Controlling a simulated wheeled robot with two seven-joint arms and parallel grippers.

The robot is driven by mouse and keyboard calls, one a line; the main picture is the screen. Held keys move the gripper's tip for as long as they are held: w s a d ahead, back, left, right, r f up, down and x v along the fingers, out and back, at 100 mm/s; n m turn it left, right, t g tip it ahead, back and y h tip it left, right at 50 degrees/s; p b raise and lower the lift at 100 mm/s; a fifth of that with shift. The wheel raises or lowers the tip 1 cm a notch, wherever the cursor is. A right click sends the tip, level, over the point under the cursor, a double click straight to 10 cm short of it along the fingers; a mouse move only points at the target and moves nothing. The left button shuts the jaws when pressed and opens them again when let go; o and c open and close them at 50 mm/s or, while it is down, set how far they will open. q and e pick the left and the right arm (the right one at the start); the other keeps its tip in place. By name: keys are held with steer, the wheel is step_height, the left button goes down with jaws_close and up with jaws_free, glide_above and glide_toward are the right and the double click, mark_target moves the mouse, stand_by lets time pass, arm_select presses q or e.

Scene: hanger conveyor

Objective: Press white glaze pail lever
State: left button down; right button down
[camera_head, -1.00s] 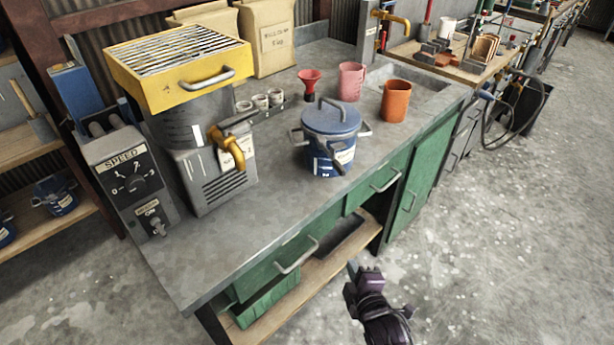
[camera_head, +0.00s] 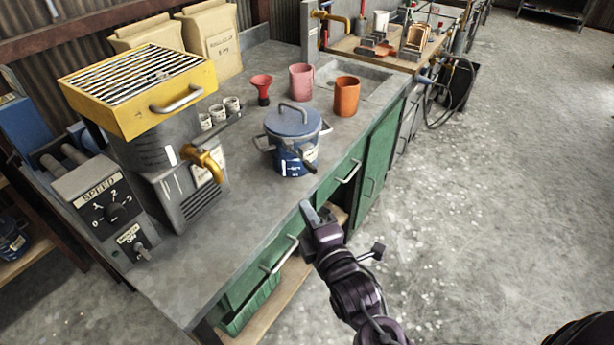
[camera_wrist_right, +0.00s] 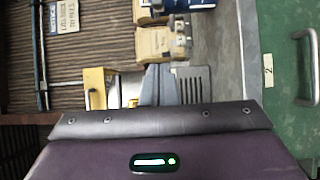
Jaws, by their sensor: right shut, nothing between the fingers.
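A blue pail (camera_head: 293,160) with a grey-blue lid (camera_head: 293,122) stands upright on the grey workbench (camera_head: 215,235). A lever (camera_head: 300,158) slants down across its front, and a pale label shows beside it. I cannot read the label. My right gripper (camera_head: 311,212) is shut and empty, in front of the bench edge and nearer to me than the pail, apart from it. Its closed fingers (camera_wrist_right: 160,84) also show in the right wrist view. My left gripper is not in view.
A mixer with a yellow grated tray (camera_head: 140,85) stands at the left of the bench. A red funnel (camera_head: 262,88), a pink cup (camera_head: 301,80) and an orange cup (camera_head: 346,95) stand behind the pail. Green drawers with handles (camera_head: 350,172) line the front.

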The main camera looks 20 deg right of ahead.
steer(key=w+d+p, duration=0.3)
steer(key=w, duration=0.7)
